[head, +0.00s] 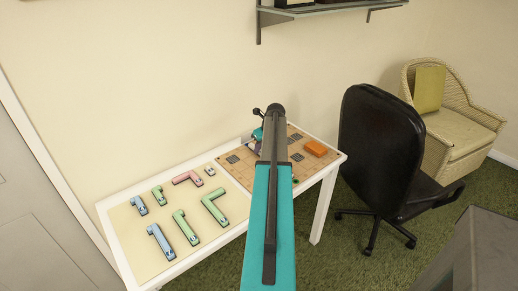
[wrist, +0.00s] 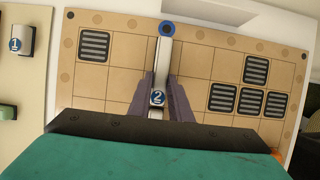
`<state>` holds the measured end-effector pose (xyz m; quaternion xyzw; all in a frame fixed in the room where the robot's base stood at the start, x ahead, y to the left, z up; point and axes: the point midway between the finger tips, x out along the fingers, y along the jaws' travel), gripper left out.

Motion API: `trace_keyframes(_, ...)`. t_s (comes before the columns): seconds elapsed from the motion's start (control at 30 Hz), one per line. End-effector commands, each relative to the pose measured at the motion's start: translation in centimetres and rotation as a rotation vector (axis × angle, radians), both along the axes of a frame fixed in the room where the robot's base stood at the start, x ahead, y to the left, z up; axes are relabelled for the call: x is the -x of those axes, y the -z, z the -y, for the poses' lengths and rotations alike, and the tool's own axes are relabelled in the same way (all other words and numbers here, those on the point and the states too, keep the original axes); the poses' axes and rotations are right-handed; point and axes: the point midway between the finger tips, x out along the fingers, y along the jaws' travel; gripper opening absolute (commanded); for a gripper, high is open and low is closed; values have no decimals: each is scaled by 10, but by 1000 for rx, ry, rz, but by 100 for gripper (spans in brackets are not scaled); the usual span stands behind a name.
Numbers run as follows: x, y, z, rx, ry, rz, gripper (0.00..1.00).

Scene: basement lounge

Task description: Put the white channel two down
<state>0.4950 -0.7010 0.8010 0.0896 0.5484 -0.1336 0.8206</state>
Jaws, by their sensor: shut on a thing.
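The white channel two (wrist: 162,60) is a pale straight piece with a blue badge marked 2 at its near end. In the wrist view it lies between the purple fingers of my gripper (wrist: 161,90), which is shut on it. It points away over the tan grid board (wrist: 120,75), its far end at a blue ring (wrist: 167,29). I cannot tell whether the channel touches the board or hangs just above it. In the head view my arm hides the channel and most of the gripper; the board (head: 236,167) shows on both sides.
Several blue, green and pink channels (head: 180,226) lie on the pale mat at the table's left. A small whitish piece marked 1 (wrist: 22,42) lies left of the board. Dark grated tiles (wrist: 94,46) and an orange block (head: 315,148) occupy parts of the board. A black chair (head: 383,140) stands right.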

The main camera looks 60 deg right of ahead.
Motion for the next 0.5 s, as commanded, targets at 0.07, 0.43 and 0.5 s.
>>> trace_keyframes(0.07, 0, 1, 0, 0, 0, 1, 0)
trace_keyframes(0.43, 0, 4, 0, 0, 0, 1, 0)
trace_keyframes(0.5, 0, 4, 0, 1, -1, 1, 28)
